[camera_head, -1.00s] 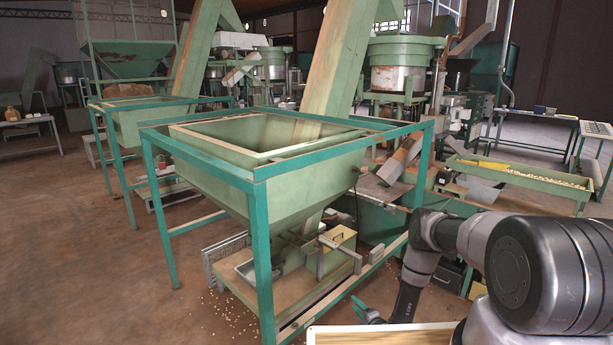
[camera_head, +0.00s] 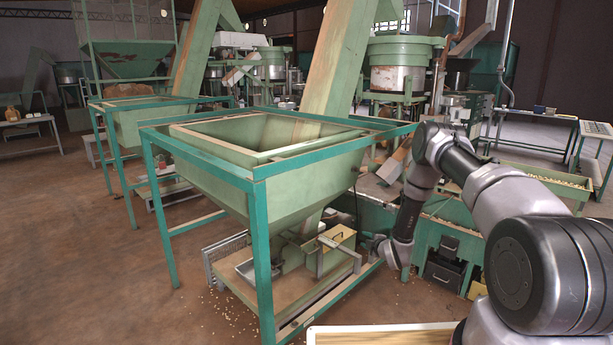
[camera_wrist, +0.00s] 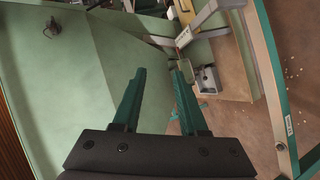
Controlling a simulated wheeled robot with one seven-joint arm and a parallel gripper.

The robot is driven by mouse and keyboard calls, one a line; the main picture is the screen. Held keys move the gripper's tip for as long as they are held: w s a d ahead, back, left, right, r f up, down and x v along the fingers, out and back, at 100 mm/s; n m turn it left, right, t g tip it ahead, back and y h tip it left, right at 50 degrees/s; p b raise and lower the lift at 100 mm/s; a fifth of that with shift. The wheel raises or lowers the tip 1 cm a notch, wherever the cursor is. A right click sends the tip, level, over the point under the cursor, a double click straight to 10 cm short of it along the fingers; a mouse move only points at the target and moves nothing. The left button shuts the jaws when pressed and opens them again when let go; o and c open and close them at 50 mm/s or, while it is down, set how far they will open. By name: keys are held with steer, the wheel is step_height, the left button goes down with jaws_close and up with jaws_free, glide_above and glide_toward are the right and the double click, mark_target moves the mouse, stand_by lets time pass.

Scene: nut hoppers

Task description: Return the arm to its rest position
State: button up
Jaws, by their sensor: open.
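My arm shows at the right of the head view, bent at a raised elbow, with its forearm hanging down beside the front hopper's frame. My gripper (camera_wrist: 157,88) shows in the wrist view with its two green fingers apart and nothing between them. In the head view the gripper is small and mostly hidden near the wrist, by the hopper's right side. The green hopper (camera_head: 280,190) stands in its teal frame (camera_head: 262,240).
A green trough of nuts (camera_head: 545,180) stands behind the arm. A yellow-green box (camera_head: 338,240) sits under the hopper. Brown floor (camera_head: 80,230) is open at left.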

steer(key=w+d+r+m+g+h, duration=0.1)
steer(key=d+r+m, duration=0.15)
steer(key=r, duration=0.95)
steer(key=w+d+r+m+h, duration=0.1)
steer(key=w+r+m, duration=0.15)
steer(key=r, duration=0.95)
steer(key=s+d+r+m+g+h, duration=0.1)
steer(key=s+r+m, duration=0.2)
steer(key=s+r, duration=0.5)
steer(key=s+r+m+g, duration=0.1)
steer(key=s+r+m, duration=0.25)
steer(key=r, duration=0.75)
steer(key=s+r+m+g, duration=0.1)
steer(key=s+r+m, duration=0.2)
steer(key=s+r, duration=0.45)
steer(key=s+r+m+g, duration=0.1)
steer(key=s+r+m, duration=0.25)
steer(key=s, duration=0.75)
steer(key=s+a+r+m, duration=0.1)
steer(key=s+m, duration=0.1)
steer(key=s, duration=0.8)
steer(key=s+a+r+m+g+y, duration=0.1)
steer(key=s+a+m, duration=0.1)
steer(key=s, duration=0.8)
steer(key=shift+m, duration=0.3)
steer(key=shift+a, duration=0.1)
